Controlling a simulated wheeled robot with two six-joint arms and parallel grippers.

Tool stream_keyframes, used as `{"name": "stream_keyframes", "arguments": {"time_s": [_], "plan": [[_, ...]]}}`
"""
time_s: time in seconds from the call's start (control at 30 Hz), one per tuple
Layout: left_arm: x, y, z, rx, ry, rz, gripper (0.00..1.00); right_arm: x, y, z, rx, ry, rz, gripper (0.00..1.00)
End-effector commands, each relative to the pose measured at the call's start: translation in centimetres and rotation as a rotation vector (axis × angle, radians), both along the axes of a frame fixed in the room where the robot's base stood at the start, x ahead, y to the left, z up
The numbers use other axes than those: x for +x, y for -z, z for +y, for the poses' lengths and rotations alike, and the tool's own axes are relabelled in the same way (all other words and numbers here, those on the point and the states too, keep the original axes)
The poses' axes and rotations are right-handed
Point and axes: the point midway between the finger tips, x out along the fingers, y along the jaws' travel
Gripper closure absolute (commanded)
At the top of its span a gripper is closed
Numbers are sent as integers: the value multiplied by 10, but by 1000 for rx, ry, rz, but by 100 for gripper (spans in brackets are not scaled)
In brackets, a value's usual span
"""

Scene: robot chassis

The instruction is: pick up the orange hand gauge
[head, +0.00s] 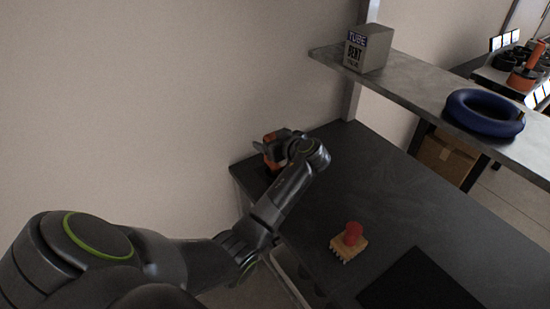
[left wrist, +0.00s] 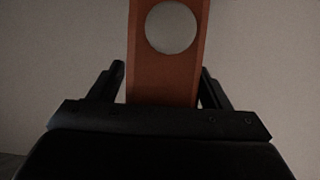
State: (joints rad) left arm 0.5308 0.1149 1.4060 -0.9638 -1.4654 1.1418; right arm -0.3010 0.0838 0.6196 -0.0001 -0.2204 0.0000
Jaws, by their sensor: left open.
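The orange hand gauge (head: 270,146) stands at the far left corner of the dark table, partly hidden behind my left gripper (head: 276,150). In the left wrist view it shows as an orange upright plate (left wrist: 166,78) with a round hole near the top. It rises between the two fingers of my left gripper (left wrist: 161,88), with a gap visible on each side. The left gripper is open around it. The gauge's lower part is hidden behind the gripper body. My right gripper is not in view.
A wooden brush with a red knob (head: 349,241) lies on the dark table (head: 390,190), near a black mat (head: 420,285). A raised shelf (head: 410,88) holds a grey box (head: 368,48) and a dark blue ring (head: 484,112). The table's middle is clear.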

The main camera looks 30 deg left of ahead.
Motion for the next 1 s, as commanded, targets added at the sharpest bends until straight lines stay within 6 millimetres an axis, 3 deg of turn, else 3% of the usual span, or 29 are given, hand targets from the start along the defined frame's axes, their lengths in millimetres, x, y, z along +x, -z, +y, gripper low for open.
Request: {"name": "stream_keyframes", "arguments": {"time_s": [0.07, 0.6, 0.87, 1.0], "plan": [[0, 0, 0, 0, 0, 0, 29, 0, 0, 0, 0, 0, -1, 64], [0, 0, -1, 0, 0, 0, 98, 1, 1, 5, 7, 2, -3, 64], [0, -2, -1, 1, 1, -2, 100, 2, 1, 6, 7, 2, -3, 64], [1, -14, 0, 2, 0, -6, 100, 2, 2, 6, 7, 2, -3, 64]]}}
